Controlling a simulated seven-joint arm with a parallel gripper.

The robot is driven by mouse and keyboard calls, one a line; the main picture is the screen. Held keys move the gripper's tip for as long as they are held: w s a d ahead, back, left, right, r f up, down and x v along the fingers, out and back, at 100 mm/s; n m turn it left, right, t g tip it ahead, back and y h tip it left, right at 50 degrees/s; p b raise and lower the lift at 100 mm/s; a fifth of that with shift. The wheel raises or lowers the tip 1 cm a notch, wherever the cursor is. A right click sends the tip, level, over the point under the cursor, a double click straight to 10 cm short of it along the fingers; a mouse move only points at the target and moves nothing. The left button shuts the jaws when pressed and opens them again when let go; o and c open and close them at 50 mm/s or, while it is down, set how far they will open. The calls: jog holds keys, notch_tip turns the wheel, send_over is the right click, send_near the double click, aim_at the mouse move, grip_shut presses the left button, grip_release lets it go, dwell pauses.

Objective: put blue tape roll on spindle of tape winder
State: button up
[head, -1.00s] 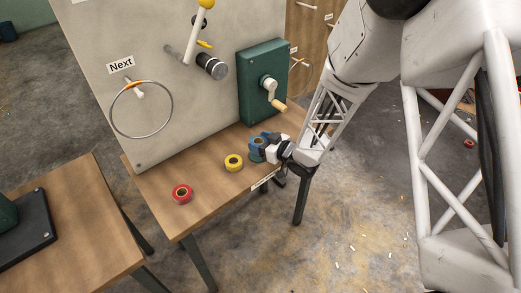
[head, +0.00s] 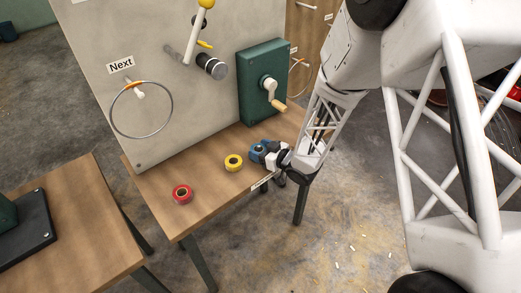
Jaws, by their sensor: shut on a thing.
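The blue tape roll (head: 256,153) is at the right part of the wooden table, close to the front edge. My gripper (head: 262,151) reaches in from the right and is shut on the roll, hiding part of it. I cannot tell whether the roll touches the tabletop. A green box with a crank handle (head: 262,84) is on the upright grey board, above and behind the roll. A dark cylinder on a grey shaft (head: 211,66) sticks out of the board to its left. I cannot tell for certain which of these bears the winder's spindle.
A yellow tape roll (head: 233,163) lies just left of my gripper, and a red tape roll (head: 182,195) lies farther left. A metal ring (head: 142,109) hangs on the board under a "Next" label (head: 120,65). The table (head: 215,190) is otherwise mostly bare.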

jog(key=shift+f, duration=0.15)
jog(key=o, duration=0.9)
jog(key=shift+d+r, duration=0.15)
jog(key=shift+r, duration=0.05)
jog(key=shift+v, duration=5.85)
